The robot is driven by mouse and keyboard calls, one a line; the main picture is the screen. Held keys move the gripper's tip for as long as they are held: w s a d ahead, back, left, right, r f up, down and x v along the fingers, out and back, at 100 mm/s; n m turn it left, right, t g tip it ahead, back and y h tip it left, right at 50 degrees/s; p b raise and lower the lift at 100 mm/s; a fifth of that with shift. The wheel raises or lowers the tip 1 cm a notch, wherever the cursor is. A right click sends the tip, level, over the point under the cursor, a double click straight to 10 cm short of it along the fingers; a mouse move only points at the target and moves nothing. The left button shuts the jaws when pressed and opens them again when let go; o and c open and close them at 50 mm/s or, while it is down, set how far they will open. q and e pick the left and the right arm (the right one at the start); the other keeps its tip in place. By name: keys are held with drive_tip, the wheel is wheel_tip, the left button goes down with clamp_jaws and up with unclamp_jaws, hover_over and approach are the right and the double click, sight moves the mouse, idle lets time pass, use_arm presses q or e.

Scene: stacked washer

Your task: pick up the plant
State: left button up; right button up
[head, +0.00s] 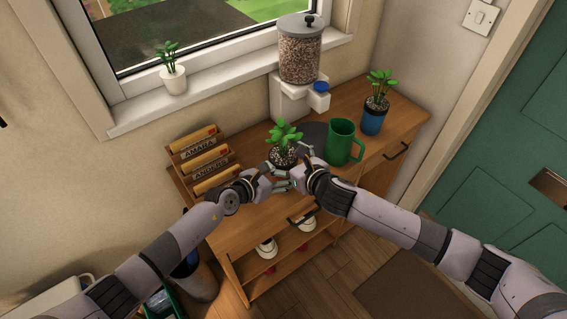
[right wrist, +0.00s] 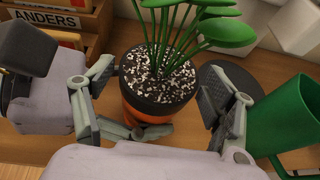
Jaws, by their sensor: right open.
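A green-leaved plant in a dark pot with an orange lower part (head: 284,150) stands upright on the wooden cabinet top. Speckled gravel fills its pot (right wrist: 158,75). My right gripper (head: 293,168) is open, and in the right wrist view its fingers (right wrist: 160,95) are on either side of the pot, with a visible gap at the right. My left gripper (head: 268,180) is close by at the pot's left front; its jaw opening cannot be made out. Two other plants show: one in a white pot (head: 173,79) on the windowsill and one in a blue pot (head: 373,121) at the cabinet's right.
A green jug (head: 341,143) stands close on the right of the plant, near a dark round mat (head: 313,133). A wooden letter rack (head: 203,158) is at the left. A grain dispenser (head: 300,55) is behind. Shoes (head: 267,248) sit on the shelf below.

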drive_tip(key=shift+x, duration=1.05)
drive_tip(key=shift+c, duration=0.6)
drive_tip(key=c, duration=1)
drive_tip(key=shift+c, duration=0.2)
wheel_tip(320, 180, up, 10)
drive_tip(key=shift+r, duration=0.1)
use_arm(q)
drive_tip(key=o, duration=1.3)
drive_tip(key=shift+c, duration=0.2)
